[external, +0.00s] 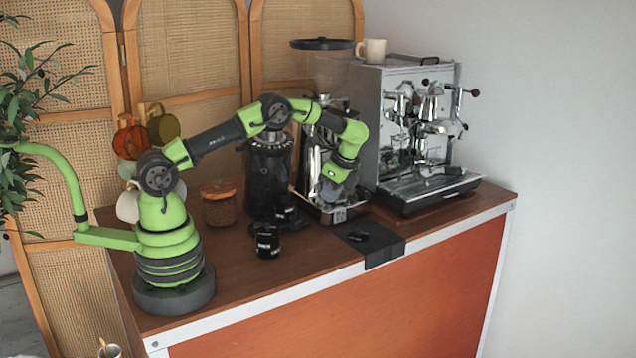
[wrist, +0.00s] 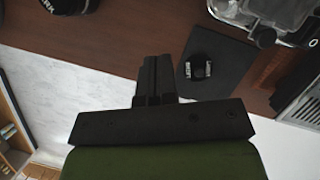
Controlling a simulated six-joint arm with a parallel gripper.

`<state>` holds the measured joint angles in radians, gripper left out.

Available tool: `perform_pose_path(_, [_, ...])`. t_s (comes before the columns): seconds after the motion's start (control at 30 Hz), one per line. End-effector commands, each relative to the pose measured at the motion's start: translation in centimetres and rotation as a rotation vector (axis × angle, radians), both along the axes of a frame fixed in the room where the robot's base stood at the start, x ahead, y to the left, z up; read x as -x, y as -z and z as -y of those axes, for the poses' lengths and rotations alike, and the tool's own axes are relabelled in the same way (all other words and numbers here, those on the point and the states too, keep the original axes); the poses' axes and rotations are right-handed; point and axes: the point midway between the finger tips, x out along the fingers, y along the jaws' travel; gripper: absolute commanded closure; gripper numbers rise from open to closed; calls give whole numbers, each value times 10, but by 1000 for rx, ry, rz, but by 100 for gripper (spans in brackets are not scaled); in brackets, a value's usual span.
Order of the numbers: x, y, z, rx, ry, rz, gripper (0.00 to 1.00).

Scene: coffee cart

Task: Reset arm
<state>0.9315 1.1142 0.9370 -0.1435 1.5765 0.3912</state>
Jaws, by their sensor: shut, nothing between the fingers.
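My green and black arm bends up from its base at the left end of the cart and reaches right, in the external view. Its wrist hangs in front of the grinder area, and the fingertips are hard to make out there. In the wrist view my gripper (wrist: 158,75) shows with its black fingers together and nothing between them. The fingers lie over the cart's front edge, left of a black mat (wrist: 222,62). A small black tamper-like piece (wrist: 199,69) lies on that mat, apart from the fingers.
The espresso machine (external: 415,135) stands at the right, with a cup (external: 372,50) on top. A black grinder (external: 268,175), black containers (external: 268,242) and a wooden-lidded jar (external: 219,205) stand near my arm. The front left of the wooden top (external: 235,272) is clear.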

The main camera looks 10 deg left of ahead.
Motion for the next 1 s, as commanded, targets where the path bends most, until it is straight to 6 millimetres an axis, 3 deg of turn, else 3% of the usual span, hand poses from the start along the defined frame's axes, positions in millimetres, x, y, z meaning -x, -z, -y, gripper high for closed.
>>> perform_pose_path(0.27, [1, -15, 3, 3, -6, 1, 100])
perform_pose_path(0.37, [-6, -29, -6, 29, -50, 19, 100])
perform_pose_path(0.43, [-15, -49, -19, 64, -112, 44, 100])
perform_pose_path(0.6, [-31, -112, -78, 185, -336, 139, 100])
perform_pose_path(0.7, [-30, -145, -117, 258, -475, 204, 100])
perform_pose_path(0.87, [-12, -185, -180, 368, -690, 318, 100])
perform_pose_path(1.0, [19, -207, -230, 461, -872, 428, 100])
